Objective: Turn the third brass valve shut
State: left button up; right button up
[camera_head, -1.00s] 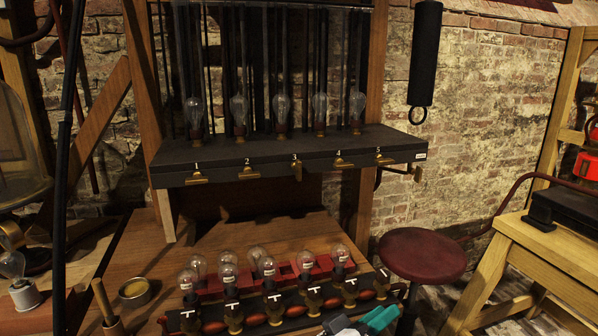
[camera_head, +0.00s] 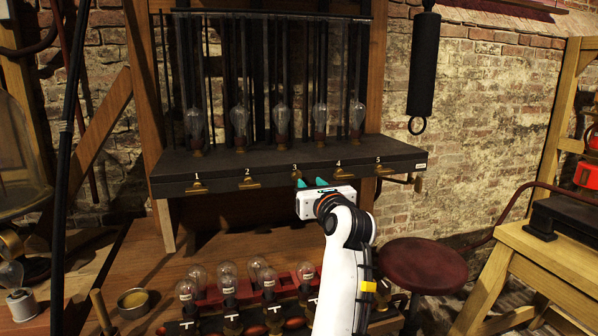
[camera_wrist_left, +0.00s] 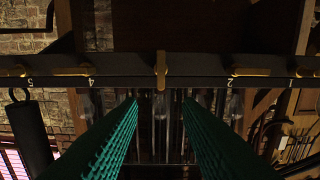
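The third brass valve (camera_head: 298,174) sits on the front edge of the dark shelf (camera_head: 225,172), below the number 3. In the left wrist view its handle (camera_wrist_left: 161,70) stands upright, while the neighbouring handles of valve 2 (camera_wrist_left: 248,72) and valve 4 (camera_wrist_left: 72,71) lie level. My left gripper (camera_head: 312,183) is just in front of the shelf edge by the third valve. Its green fingers (camera_wrist_left: 160,100) are apart, one to each side of the handle's line, with nothing seen between their tips. Contact with the handle cannot be told. My right gripper is not in view.
Glass bulbs (camera_head: 240,122) stand in a row on the shelf. More bulbs (camera_head: 228,275) and fittings crowd the bench (camera_head: 105,270) below. A black cylinder (camera_head: 422,65) with a ring hangs at the right. A red stool (camera_head: 423,263) stands low at the right.

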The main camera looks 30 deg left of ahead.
aim_at(300, 173)
pick_arm(q)
jog(key=p+x, duration=0.1)
jog(key=x, duration=0.9)
jog(key=shift+a, duration=0.15)
grip_shut()
